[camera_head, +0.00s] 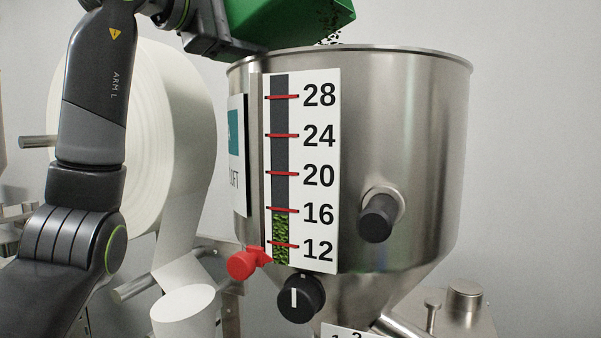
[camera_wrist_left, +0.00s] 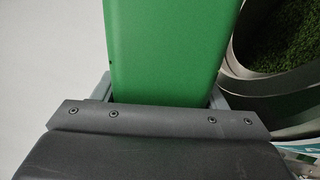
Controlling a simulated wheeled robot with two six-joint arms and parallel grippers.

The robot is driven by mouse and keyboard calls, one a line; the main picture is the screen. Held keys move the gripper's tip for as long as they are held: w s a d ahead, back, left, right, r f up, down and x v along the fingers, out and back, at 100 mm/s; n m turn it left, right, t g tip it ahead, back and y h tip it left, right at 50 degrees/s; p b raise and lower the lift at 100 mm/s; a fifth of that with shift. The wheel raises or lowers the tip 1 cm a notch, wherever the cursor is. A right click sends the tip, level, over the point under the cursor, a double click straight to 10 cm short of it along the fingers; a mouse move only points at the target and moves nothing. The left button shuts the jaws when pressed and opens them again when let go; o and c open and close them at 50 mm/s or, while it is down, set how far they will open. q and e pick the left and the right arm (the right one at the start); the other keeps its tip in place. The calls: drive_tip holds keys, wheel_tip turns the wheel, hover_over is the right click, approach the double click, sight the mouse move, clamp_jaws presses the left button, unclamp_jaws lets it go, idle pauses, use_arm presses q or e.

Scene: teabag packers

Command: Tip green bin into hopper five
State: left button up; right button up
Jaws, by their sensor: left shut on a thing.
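The green bin (camera_head: 300,22) is tilted above the left part of the steel hopper's (camera_head: 420,130) rim. Dark leaf bits fall from its right end into the hopper. My left gripper (camera_head: 215,35) is shut on the bin; its jaws (camera_wrist_left: 160,100) also show in the left wrist view around the green bin (camera_wrist_left: 170,45). The hopper's level window (camera_head: 280,170) shows green leaf up to about the 16 mark on the scale (camera_head: 320,175). In the left wrist view, green leaf (camera_wrist_left: 290,40) lies inside the round hopper. My right gripper is not in view.
A red pointer (camera_head: 243,263) sits low beside the scale. A black knob (camera_head: 301,298) and a black-capped stub (camera_head: 378,217) stick out of the hopper front. A large white paper roll (camera_head: 185,120) stands behind my left arm.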

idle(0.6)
use_arm(q)
drive_tip(key=shift+f+m, duration=0.2)
drive_tip(key=shift+m, duration=0.3)
idle(0.7)
drive_tip(key=shift+f+m, duration=0.25)
drive_tip(key=shift+m, duration=0.25)
drive_tip(key=shift+s+f, duration=0.1)
idle(0.8)
drive_tip(key=shift+d+m, duration=0.1)
drive_tip(key=shift+m, duration=0.3)
drive_tip(key=r+n, duration=0.1)
drive_tip(key=n, duration=0.1)
drive_tip(key=shift+n, duration=0.3)
drive_tip(key=shift+r, duration=0.1)
